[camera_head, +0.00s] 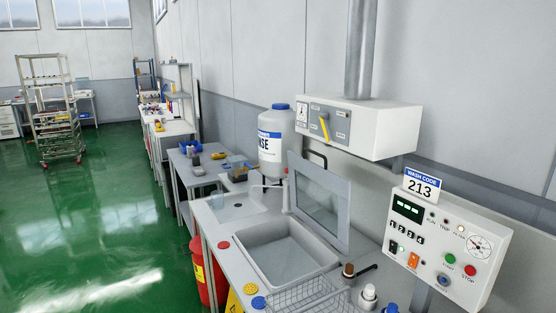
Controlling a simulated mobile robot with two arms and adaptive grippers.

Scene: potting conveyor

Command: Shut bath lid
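The bath lid (318,201) is a grey frame with a clear window. It stands raised, nearly upright, along the back edge of the bath (288,257). The bath is a grey rectangular basin set in the counter, and its top is uncovered. A dark handle (318,158) shows at the top of the lid. Neither of my grippers is in view.
A wire basket (312,297) sits in front of the bath, with bottles (368,297) to its right. A control panel (446,243) with a "WASH CODE 213" sign stands at right. A rinse tank (276,145) stands behind. Green floor (95,220) is clear at left.

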